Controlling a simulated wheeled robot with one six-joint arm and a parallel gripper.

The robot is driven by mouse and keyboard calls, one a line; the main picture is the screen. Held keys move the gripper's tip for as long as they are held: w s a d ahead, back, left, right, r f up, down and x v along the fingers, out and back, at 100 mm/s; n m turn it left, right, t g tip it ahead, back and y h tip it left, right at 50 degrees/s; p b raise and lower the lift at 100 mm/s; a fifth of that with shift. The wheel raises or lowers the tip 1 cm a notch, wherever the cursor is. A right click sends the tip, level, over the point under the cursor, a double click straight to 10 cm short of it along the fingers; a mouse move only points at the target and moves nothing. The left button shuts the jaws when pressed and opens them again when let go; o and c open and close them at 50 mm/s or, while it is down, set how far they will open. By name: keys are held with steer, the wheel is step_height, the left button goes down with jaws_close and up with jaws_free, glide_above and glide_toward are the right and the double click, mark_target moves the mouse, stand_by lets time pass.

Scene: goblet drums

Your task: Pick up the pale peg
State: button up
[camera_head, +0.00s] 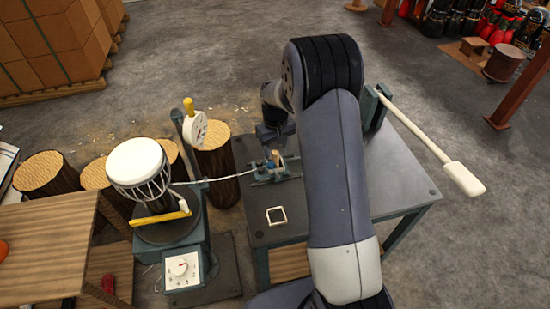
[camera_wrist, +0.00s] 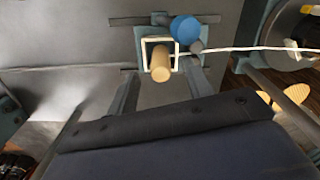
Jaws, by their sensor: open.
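The pale peg (camera_head: 276,157) is a short tan wooden cylinder standing on a small blue-green fixture (camera_head: 262,178) on the dark table. In the wrist view the pale peg (camera_wrist: 161,68) rises in front of a pale square outline on the fixture, with its round end towards the camera. My gripper (camera_head: 275,136) is just behind and above it in the head view. In the wrist view the two fingers of my gripper (camera_wrist: 162,80) are apart, one on each side of the peg, with gaps visible. Whether the fingertips are level with the peg is unclear.
A blue ball (camera_wrist: 185,30) sits close beside the peg, with a white cord (camera_head: 225,179) running to the drum stand. A loose pale square frame (camera_head: 276,215) lies on the table (camera_head: 400,190). A white-headed drum (camera_head: 136,162) stands left. A white-headed mallet (camera_head: 463,178) juts out right.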

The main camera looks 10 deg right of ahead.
mark_target(275, 152)
steer(key=shift+w+f+p, duration=0.2)
steer(key=shift+f+p, duration=0.2)
steer(key=shift+f, duration=1.45)
steer(key=c, duration=1)
